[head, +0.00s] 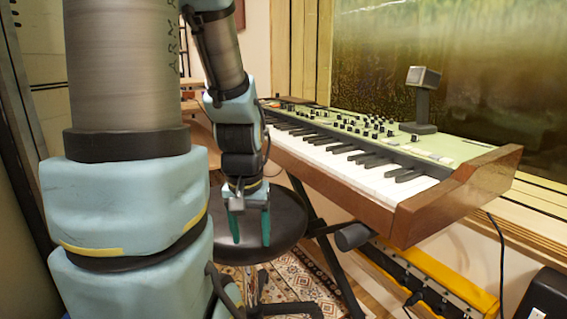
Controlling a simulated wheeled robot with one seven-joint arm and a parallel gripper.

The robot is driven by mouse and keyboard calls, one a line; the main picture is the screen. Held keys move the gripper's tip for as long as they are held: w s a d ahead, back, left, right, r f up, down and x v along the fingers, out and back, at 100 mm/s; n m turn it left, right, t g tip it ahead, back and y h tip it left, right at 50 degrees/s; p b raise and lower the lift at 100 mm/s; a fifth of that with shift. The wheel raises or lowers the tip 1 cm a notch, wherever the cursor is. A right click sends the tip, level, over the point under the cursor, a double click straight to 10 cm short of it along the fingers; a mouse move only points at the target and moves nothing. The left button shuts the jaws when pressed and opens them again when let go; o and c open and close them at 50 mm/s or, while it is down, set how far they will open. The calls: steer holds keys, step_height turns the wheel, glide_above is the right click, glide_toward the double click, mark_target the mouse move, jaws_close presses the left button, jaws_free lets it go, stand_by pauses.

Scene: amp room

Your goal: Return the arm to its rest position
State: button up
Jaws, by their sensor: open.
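My gripper (250,226) shows in the head view, left of the middle. It points down with its two green fingers apart and nothing between them. It hangs in front of a round black stool (287,222), whose seat shows behind and around the fingers. I cannot tell whether the fingers touch the seat. My arm fills the left part of the view and hides what lies behind it.
A keyboard (400,190) with a wooden end panel stands to the right, close to my gripper. A small dark device (422,98) stands on it. Below are a yellow-edged case (430,285), a patterned rug (298,283) and a black box (545,297).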

step_height(320, 180, up, 30)
steer(key=p, duration=2.9)
steer(key=shift+r, duration=0.25)
